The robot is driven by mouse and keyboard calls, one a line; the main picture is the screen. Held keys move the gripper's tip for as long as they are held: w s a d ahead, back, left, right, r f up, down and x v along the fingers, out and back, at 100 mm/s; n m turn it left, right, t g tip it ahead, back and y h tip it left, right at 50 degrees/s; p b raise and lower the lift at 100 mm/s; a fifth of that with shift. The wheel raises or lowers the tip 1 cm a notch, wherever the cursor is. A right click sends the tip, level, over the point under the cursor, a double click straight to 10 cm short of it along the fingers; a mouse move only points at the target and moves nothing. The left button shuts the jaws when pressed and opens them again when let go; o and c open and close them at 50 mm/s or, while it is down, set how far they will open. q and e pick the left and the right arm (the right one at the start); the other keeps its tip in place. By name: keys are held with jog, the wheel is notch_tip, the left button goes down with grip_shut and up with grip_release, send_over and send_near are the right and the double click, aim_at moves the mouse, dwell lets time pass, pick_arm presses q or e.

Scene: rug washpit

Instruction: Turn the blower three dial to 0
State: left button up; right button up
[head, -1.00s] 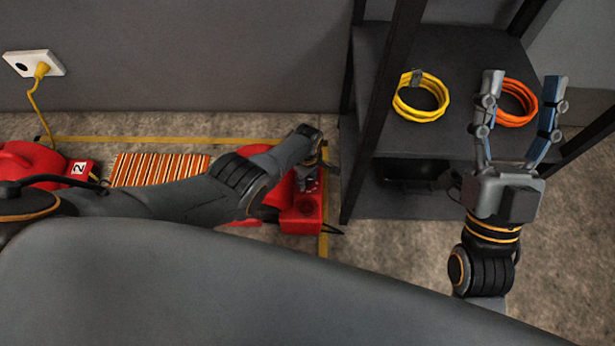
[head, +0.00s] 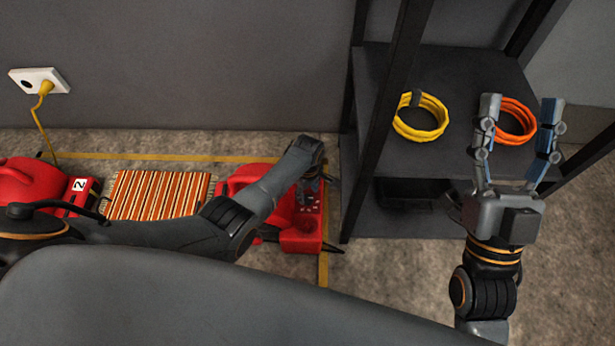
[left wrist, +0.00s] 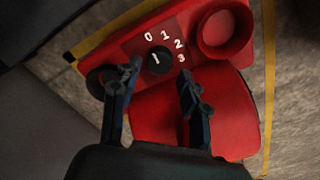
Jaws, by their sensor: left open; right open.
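The red blower (head: 300,240) to the right of the striped rug has a control panel; its number is hidden from view. In the left wrist view its black dial (left wrist: 158,62) carries a white pointer mark, with the figures 0, 1, 2 and 3 printed around it. The pointer leans towards the 0 and 1 side; I cannot tell exactly which figure it meets. My left gripper (left wrist: 160,74) is open, with its fingertips apart on either side of the dial and no clear contact. My right gripper (head: 521,108) is open and empty, before the shelf.
Another red blower (head: 30,185), marked 2, stands left of the striped rug (head: 158,195). A black shelf (head: 455,80) holds a yellow coil (head: 420,134) and an orange coil (head: 515,138). Its post stands close to the right of the panel. A wall socket (head: 25,82) holds a yellow plug.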

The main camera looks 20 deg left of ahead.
aim_at(308, 198)
pick_arm(q)
notch_tip(308, 198, up, 8)
jog(key=shift+r, duration=0.2)
jog(key=shift+w, duration=0.1)
dwell(0.6)
